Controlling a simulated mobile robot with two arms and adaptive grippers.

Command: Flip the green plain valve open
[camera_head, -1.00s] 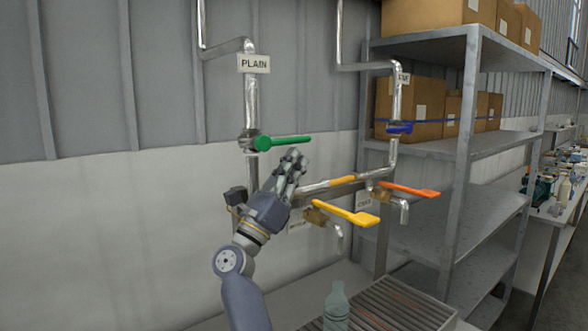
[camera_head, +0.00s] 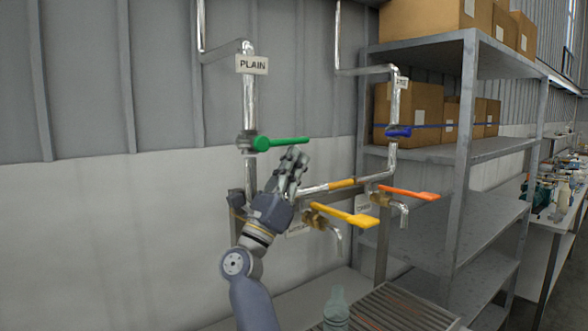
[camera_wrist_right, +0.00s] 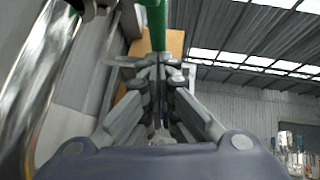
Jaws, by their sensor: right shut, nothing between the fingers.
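The green plain valve handle (camera_head: 280,143) sticks out to the right from the vertical pipe under the PLAIN sign (camera_head: 252,65). It lies crosswise to the pipe, nearly level. My right gripper (camera_head: 294,158) is shut and empty just below the handle, its fingers pointing up. In the right wrist view the green handle (camera_wrist_right: 155,22) shows above the closed fingertips (camera_wrist_right: 158,62). I cannot tell whether they touch. My left gripper is not in view.
A blue-handled valve (camera_head: 398,131) is on the second pipe to the right. A yellow handle (camera_head: 347,215) and an orange handle (camera_head: 408,192) are lower. A metal shelf (camera_head: 456,200) with boxes stands right. A bottle (camera_head: 336,310) stands by the grate (camera_head: 400,310) below.

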